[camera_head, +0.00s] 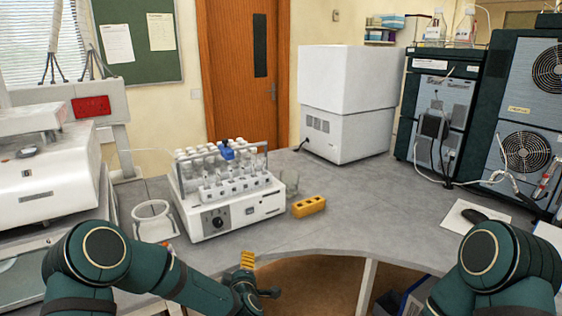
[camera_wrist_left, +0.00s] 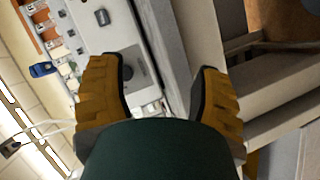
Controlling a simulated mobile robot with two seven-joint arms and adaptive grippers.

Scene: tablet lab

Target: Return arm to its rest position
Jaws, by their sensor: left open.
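My left arm (camera_head: 190,285) comes in from the left and reaches along the front edge of the bench. My left gripper (camera_head: 248,264) is at that edge, in front of the white tube machine (camera_head: 235,213). In the left wrist view, its two yellow fingers (camera_wrist_left: 160,66) are spread apart with nothing between them. The machine's front panel and knob show beyond the fingers. My right arm (camera_head: 495,265) is folded at the lower right, and its gripper is out of the picture.
A rack of capped tubes, one blue, stands on the machine. A white ring-shaped holder (camera_head: 152,222) is to its left.

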